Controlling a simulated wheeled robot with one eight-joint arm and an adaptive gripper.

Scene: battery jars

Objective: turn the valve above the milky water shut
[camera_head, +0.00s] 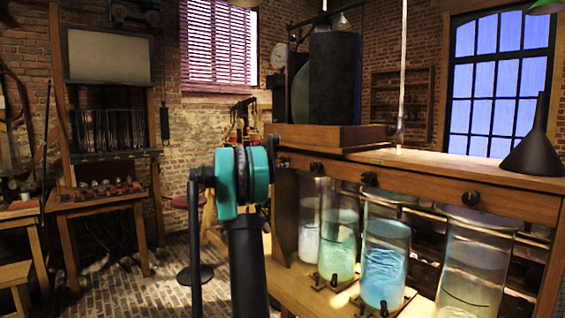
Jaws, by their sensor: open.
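Several glass jars stand in a row under a wooden beam. The leftmost jar (308,235) holds pale, whitish water that looks the milkiest. Beside it are a green one (339,245), a bright blue one (384,272) and, nearest at right, a nearly clear one (470,275). Dark round knobs sit along the beam: the far left knob (283,161), a second (317,168), a third (369,178) and a near one (470,198). The far left knob appears to belong to the pale jar. My arm's teal joint is just left of it; my gripper's fingers cannot be made out.
The jars stand on a wooden bench. A black funnel (535,145) stands on the beam's top at right, and a dark cylinder (335,88) on a wooden base at its left end. A workbench (105,202) stands at far left.

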